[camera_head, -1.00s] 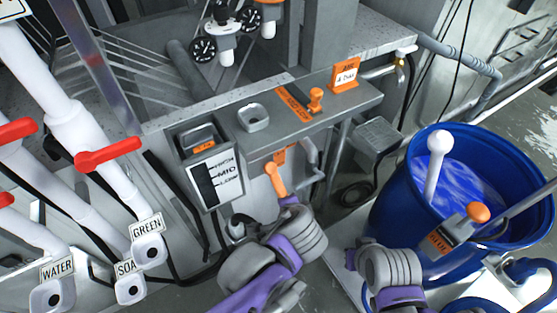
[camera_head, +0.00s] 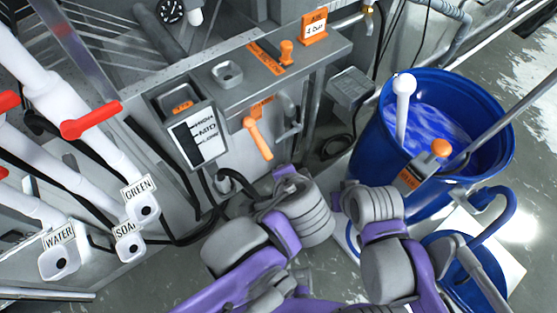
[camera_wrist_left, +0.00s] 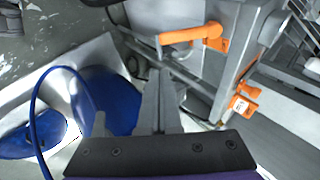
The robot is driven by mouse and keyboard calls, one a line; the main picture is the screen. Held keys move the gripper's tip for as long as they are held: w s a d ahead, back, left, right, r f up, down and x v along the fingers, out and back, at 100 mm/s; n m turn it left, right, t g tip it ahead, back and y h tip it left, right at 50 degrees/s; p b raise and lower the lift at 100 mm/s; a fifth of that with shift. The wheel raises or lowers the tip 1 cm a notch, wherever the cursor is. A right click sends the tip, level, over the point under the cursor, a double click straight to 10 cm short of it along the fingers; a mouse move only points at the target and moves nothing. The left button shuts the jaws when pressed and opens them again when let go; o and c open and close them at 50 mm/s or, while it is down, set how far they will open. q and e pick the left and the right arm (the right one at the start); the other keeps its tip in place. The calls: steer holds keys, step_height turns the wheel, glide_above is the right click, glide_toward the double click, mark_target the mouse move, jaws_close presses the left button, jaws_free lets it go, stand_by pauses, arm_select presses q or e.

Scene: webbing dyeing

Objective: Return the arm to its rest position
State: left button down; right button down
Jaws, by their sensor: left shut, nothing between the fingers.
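My left arm, purple and grey, comes up from the bottom of the head view, its wrist below an orange lever (camera_head: 258,138) on the front of the grey control panel (camera_head: 225,125). Its fingers are hidden there. In the left wrist view my left gripper (camera_wrist_left: 160,75) is shut and empty. The orange lever (camera_wrist_left: 190,36) is beyond the fingertips, with a visible gap. My right arm is folded beside the left one at the bottom centre of the head view; its gripper fingers do not show.
A blue barrel (camera_head: 365,150) of blue liquid stands at the right, with a smaller blue vessel (camera_head: 465,265) before it. White pipes with red handles (camera_head: 92,121) and labelled outlets (camera_head: 140,207) are at the left. A grey box (camera_head: 352,88) is behind my arms.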

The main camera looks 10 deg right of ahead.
arm_select(q)
steer(key=shift+s+r, duration=0.2)
steer(key=shift+s, duration=0.1)
stand_by(0.4)
steer(key=s+a+f+n+g, duration=0.1)
steer(key=a+f+n, duration=0.3)
steer(key=a+n, duration=0.3)
steer(key=s+a+f+n+g, duration=0.1)
steer(key=a+f+n, duration=0.3)
steer(key=a, duration=1.1)
steer(key=shift+s+f+n+g, duration=0.15)
steer(key=shift+s+n+g, duration=0.25)
steer(key=shift+n, duration=1.1)
